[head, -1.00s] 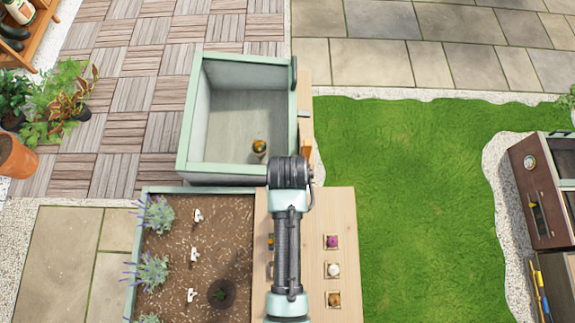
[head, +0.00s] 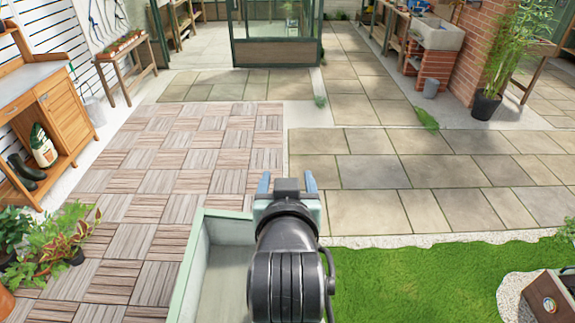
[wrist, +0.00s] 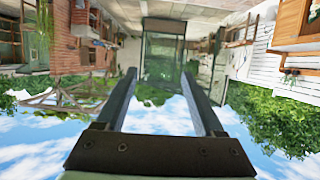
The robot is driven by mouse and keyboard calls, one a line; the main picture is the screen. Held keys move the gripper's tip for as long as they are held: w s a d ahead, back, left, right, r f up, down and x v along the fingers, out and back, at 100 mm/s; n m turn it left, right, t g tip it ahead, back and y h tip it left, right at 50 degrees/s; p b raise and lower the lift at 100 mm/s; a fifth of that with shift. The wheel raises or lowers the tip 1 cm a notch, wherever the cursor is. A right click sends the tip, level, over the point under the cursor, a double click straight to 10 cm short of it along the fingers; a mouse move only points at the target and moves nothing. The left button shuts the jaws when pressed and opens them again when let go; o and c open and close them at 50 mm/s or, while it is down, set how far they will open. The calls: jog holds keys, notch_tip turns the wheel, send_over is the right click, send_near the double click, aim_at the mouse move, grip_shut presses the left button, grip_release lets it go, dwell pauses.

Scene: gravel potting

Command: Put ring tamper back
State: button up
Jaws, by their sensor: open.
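My gripper (head: 287,182) is open and empty in the head view, raised and pointing away over the paving. Its two fingers also show spread apart in the wrist view (wrist: 172,85), with nothing between them. I cannot make out the ring tamper in either view. The pale green box (head: 190,272) stands below my arm at the bottom of the head view, and my arm hides part of it.
Wooden deck tiles (head: 190,165) lie at the left and a lawn (head: 440,280) at the right. Potted plants (head: 50,245) and a wooden cabinet (head: 65,125) stand at the left. A glasshouse (head: 275,35) stands at the back. The paving (head: 400,170) ahead is clear.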

notch_tip(320, 180, up, 19)
jog(key=s+t, duration=0.2)
jog(key=t, duration=0.4)
jog(key=s+r+t, duration=0.3)
jog(key=s+r, duration=0.3)
jog(key=r, duration=0.3)
jog(key=s+r+t, duration=0.4)
jog(key=s+r, duration=0.2)
jog(key=r, duration=0.3)
jog(key=shift+t, duration=0.3)
jog(key=shift+r, duration=0.1)
notch_tip(320, 180, down, 7)
jog(key=b, duration=0.6)
jog(key=shift+r, duration=0.2)
jog(key=shift+a, duration=0.1)
